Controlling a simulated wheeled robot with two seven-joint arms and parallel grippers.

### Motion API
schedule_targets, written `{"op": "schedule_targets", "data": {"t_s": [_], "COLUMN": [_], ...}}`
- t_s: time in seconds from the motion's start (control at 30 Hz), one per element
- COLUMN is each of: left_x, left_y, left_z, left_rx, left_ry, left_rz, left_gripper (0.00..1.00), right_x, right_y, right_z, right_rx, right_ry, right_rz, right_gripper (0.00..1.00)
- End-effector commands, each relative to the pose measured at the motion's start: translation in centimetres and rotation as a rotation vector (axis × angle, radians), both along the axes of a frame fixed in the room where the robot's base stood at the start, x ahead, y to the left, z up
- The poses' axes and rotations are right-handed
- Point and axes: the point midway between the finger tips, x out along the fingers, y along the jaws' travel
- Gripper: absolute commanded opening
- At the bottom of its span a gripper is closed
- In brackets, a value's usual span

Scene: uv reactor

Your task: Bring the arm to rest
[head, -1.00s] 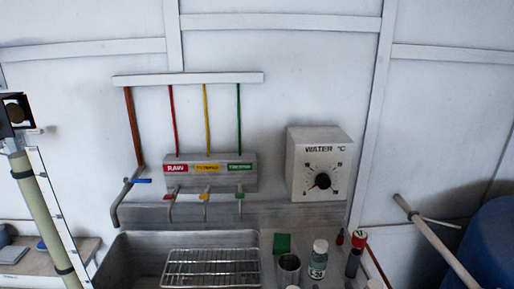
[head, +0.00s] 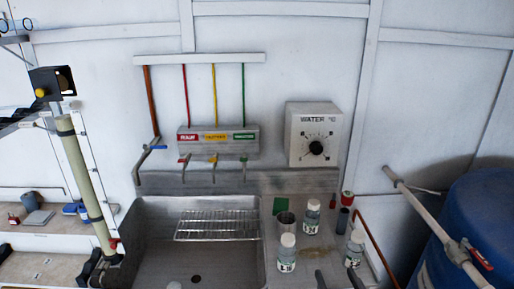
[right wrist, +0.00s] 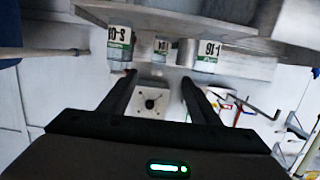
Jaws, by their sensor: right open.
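My right gripper (head: 338,280) shows only as two dark fingertips at the bottom edge of the head view, low and right of centre. It is open and empty. In the right wrist view its two fingers (right wrist: 158,78) stand apart, with wall and counter beyond. That view is upside down. Three white-capped bottles stand on the counter ahead of it: a left one (head: 287,253), a back one (head: 312,216) and a right one (head: 355,248). The fingertips appear below and between the front two in the head view; contact cannot be told. My left gripper is not in view.
A steel sink (head: 150,240) with a wire rack (head: 218,226) lies left of the bottles. A metal cup (head: 285,226), green block (head: 281,205) and dark vial (head: 342,221) stand behind. A pipe (head: 425,215) and blue barrel (head: 490,215) are at right. A tall tube (head: 85,185) stands left.

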Motion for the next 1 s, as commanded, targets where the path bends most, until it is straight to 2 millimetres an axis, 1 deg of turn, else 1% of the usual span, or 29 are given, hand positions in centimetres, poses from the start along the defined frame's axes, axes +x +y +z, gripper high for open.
{"op": "schedule_targets", "data": {"t_s": [0.13,0.37,0.47,0.57,0.67,0.77,0.9,1.0], "left_x": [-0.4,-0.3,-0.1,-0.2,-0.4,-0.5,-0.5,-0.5], "left_y": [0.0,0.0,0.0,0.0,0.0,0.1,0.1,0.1], "left_z": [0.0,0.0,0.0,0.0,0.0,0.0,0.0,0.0], "left_rx": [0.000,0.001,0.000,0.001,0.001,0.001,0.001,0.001], "left_ry": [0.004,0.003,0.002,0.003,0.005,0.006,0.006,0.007], "left_rz": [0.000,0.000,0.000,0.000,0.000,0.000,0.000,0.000], "left_gripper": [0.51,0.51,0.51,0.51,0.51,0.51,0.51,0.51], "right_x": [-1.0,-2.9,-4.4,-6.2,-8.6,-11.7,-16.6,-19.7], "right_y": [-0.3,-0.9,-1.2,-1.6,-1.9,-2.2,-2.6,-2.7], "right_z": [-1.6,-4.3,-6.0,-8.0,-10.2,-12.7,-15.7,-17.2], "right_rx": [-0.007,-0.022,-0.030,-0.042,-0.055,-0.072,-0.096,-0.109], "right_ry": [0.057,0.159,0.228,0.311,0.408,0.525,0.695,0.795], "right_rz": [-0.006,-0.016,-0.018,-0.021,-0.018,-0.012,0.009,0.027], "right_gripper": [0.56,0.56,0.56,0.56,0.56,0.56,0.56,0.56]}}
